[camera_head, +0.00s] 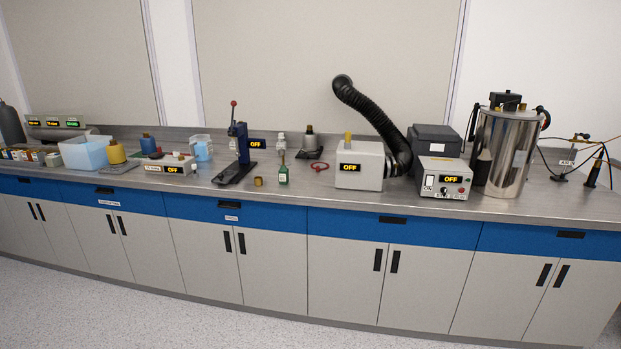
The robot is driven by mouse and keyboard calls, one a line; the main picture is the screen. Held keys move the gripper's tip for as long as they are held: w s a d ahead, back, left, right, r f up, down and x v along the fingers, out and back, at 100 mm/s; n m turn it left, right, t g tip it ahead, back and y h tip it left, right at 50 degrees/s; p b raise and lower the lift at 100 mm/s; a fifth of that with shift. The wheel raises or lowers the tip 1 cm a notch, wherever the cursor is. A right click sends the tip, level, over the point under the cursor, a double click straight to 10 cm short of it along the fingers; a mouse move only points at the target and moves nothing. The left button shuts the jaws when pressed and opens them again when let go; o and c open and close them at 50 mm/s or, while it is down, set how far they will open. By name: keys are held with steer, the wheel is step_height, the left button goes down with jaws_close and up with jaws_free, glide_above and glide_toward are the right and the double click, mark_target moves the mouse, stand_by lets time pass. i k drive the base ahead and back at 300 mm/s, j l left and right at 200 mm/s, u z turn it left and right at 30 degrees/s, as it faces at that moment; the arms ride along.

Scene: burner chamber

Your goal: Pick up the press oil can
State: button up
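My gripper is not in view.
A grey box with an OFF display (358,165) and a black hose (370,112) stands right of the green container. A red ring (319,168) lies between them. A clear blue tub (84,153) stands far left, a steel cylinder (503,150) far right. Floor is clear before the cabinets.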

mark_target(283, 173)
steer(key=i+u, duration=0.15)
steer(key=i, duration=0.3)
steer(key=i+l+u, duration=0.15)
steer(key=i, duration=0.3)
steer(key=i+l+u, duration=0.15)
steer(key=i, duration=0.3)
steer(key=i+l+u, duration=0.15)
steer(key=i, duration=0.25)
steer(key=i+l+u, duration=0.85)
steer(key=i+l, duration=0.3)
steer(key=l, duration=0.15)
steer(key=i+l, duration=0.1)
steer(key=l, duration=0.15)
